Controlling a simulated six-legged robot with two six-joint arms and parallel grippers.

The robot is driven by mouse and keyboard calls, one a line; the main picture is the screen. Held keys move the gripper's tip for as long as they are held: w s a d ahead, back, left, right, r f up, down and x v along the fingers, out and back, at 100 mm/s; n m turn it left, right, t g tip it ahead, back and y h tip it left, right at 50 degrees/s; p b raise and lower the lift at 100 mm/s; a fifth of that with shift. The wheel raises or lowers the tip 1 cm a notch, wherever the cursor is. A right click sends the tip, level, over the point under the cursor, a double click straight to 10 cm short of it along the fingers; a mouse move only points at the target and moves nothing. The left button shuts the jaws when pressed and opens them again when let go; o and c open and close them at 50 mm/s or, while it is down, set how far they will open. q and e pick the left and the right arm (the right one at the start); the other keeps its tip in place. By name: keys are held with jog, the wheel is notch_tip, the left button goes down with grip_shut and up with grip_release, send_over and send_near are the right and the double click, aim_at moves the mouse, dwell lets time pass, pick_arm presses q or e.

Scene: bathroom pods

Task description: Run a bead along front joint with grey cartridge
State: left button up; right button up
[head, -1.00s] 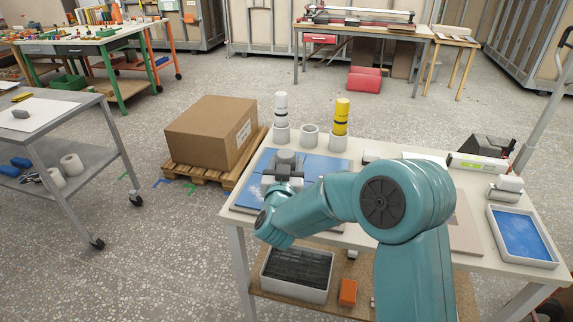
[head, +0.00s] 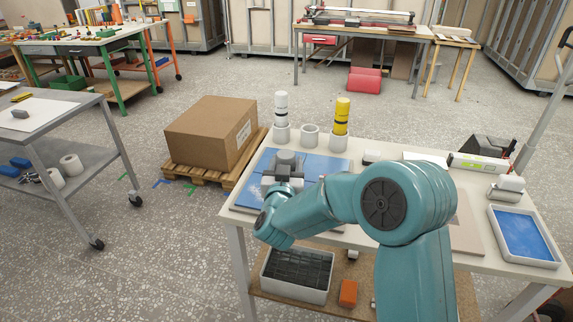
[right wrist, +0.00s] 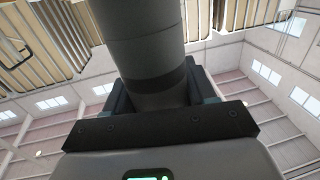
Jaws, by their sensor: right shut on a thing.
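The grey cartridge (right wrist: 148,45) fills the middle of the right wrist view, clamped between the dark jaws of my right gripper (right wrist: 158,95). In the head view the right gripper (head: 283,176) is over the left part of a blue panel (head: 328,168) on the white table. A grey round part of the cartridge (head: 287,157) shows just beyond the gripper there. The cartridge's tip and any contact with the panel are hidden. My forearm covers the panel's near side, so I cannot make out the front joint. My left gripper is not in view.
Behind the panel stand a white cartridge (head: 281,108) and a yellow cartridge (head: 342,115) in holders, with an empty holder (head: 310,136) between them. A blue-lined tray (head: 557,262) is at the table's right. A large carton (head: 205,135) sits on a pallet at left.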

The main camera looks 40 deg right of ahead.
jog(key=shift+f+b, duration=0.3)
jog(key=shift+b, duration=0.05)
dwell(0.3)
jog(key=shift+w+d, duration=0.1)
jog(key=s+d+x, duration=0.1)
jog(key=x, duration=1.2)
jog(key=shift+s+d, duration=0.25)
dwell(2.1)
notch_tip(320, 180, up, 5)
jog(key=p, duration=0.3)
dwell(0.5)
jog(key=shift+s, duration=0.1)
dwell(0.4)
